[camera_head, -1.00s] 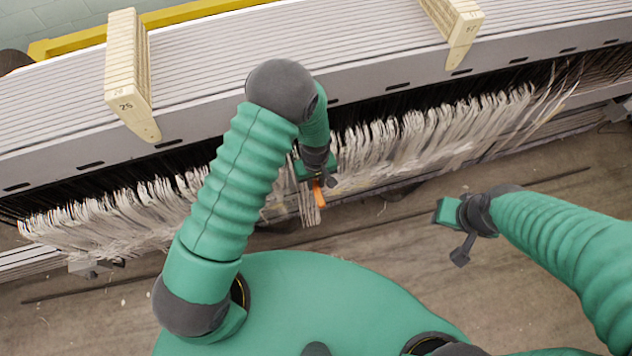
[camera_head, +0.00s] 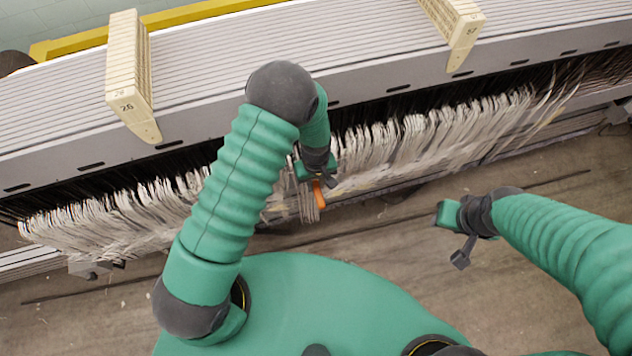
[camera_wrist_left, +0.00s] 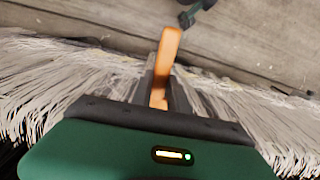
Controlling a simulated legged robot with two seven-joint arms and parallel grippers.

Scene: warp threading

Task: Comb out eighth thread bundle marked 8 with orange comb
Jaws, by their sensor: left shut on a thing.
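My left gripper (camera_head: 318,178) is shut on the orange comb (camera_head: 318,195), which also shows in the left wrist view (camera_wrist_left: 168,58). The comb juts out past the fingers, and its teeth cannot be made out. It is at the pale thread bundles (camera_head: 110,222), which hang in a long row along the machine. One bundle (camera_head: 306,205) hangs lower, right beside the comb. No mark 8 is readable on any bundle. My right gripper (camera_head: 452,215) hangs empty over the floor to the right, clear of the threads; its finger gap cannot be made out.
The grey slatted machine bed (camera_head: 210,70) spans the view behind the threads. Wooden numbered blocks (camera_head: 128,80) stand on it at left and another stack (camera_head: 455,30) at upper right. The brown floor (camera_head: 540,250) in front is mostly clear.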

